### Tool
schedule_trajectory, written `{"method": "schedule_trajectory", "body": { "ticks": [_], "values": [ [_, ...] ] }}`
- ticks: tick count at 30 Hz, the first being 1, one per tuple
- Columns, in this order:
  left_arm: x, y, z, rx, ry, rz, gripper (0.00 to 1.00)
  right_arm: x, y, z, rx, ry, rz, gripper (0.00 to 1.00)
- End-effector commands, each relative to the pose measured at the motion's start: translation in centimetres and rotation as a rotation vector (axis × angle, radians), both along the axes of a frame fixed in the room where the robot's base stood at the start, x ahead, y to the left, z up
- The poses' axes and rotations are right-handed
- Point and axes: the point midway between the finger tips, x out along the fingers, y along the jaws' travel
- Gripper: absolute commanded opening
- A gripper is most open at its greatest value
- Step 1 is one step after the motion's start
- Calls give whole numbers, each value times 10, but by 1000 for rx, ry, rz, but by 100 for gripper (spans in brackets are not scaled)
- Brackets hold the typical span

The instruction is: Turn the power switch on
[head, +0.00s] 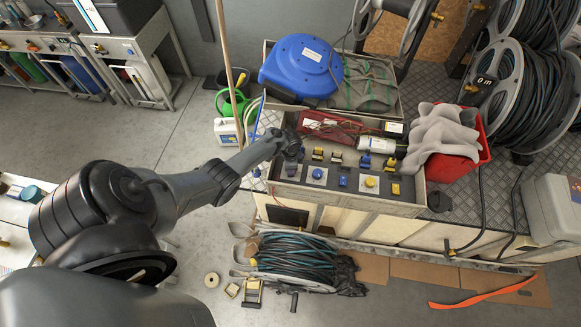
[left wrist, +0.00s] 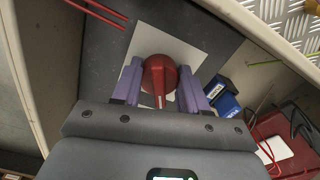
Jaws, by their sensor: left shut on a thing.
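The power switch is a red rotary knob (left wrist: 160,76) on a white square plate (left wrist: 194,54), seen in the left wrist view. My left gripper (left wrist: 161,88) has its two purple fingers on either side of the knob and is shut on it. A pale pointer line on the knob points toward the gripper's palm. In the head view my left gripper (head: 290,149) reaches down at the left end of the grey tray (head: 340,198); it hides the red knob there. My right gripper is not in view.
The tray also holds a blue knob on a white plate (head: 317,174), a yellow button (head: 370,182) and several small connectors. A blue reel (head: 300,66) stands behind, and a red bin (head: 467,160) with grey cloth is at the right. Tray walls stand close around the gripper.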

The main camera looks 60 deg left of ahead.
Motion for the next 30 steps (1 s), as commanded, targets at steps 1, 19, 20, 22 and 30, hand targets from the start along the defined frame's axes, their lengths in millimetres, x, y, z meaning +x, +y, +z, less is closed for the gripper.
{"method": "schedule_trajectory", "body": {
  "ticks": [1,19,20,22,30],
  "values": [
    [0,1,0,2,1,-45,13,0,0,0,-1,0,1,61],
    [1,2,-1,1,0,-468,13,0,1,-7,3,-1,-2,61],
    [1,2,-1,1,0,-479,13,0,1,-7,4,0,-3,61],
    [1,2,-1,1,0,-499,13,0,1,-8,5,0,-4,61],
    [2,2,0,0,-2,-531,13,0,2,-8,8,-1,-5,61]
  ]
}}
